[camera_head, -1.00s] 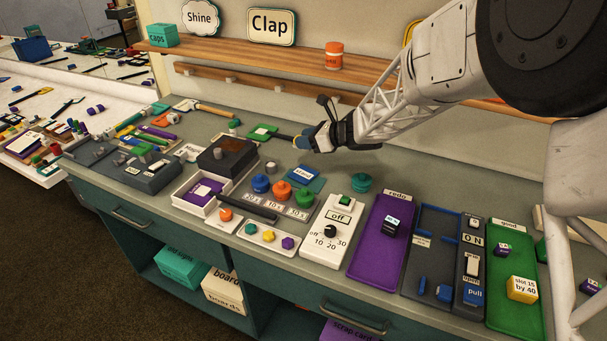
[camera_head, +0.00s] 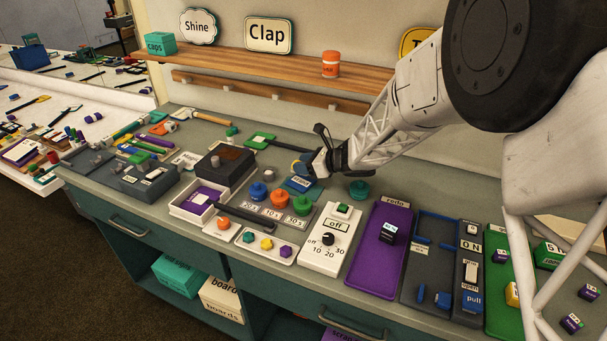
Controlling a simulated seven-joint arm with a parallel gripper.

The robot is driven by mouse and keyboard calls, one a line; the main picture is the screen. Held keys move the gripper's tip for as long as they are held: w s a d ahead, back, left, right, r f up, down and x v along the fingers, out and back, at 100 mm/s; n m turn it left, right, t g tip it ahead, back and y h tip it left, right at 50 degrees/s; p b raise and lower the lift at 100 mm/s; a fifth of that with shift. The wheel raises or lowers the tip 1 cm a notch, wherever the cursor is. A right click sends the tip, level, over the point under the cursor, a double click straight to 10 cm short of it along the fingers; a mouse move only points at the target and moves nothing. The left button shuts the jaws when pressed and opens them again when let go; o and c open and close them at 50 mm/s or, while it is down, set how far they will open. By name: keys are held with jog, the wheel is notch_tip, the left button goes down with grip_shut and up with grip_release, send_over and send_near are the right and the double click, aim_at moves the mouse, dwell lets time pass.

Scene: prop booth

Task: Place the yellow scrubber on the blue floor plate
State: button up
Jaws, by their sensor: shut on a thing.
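My gripper (camera_head: 303,166) is above the back of the counter, pointing left. It is shut on a small yellow thing, which I take for the yellow scrubber (camera_head: 297,168); the fingers hide much of it. The blue floor plate (camera_head: 301,184) is a small blue labelled square on the counter, just below my gripper in the picture. The scrubber looks close over the plate's back edge; I cannot tell whether they touch.
Blue, orange and green knobs (camera_head: 279,199) stand in front of the plate. A teal knob (camera_head: 359,189) is to its right. A green-headed tool (camera_head: 259,141) with a dark handle lies behind. A white switch box (camera_head: 330,240) and purple tray (camera_head: 376,250) are front right.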

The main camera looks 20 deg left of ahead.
jog(key=shift+f, duration=1.8)
jog(key=shift+f, duration=0.1)
jog(key=o, duration=0.9)
jog(key=v, duration=1.2)
jog(key=shift+d, duration=0.1)
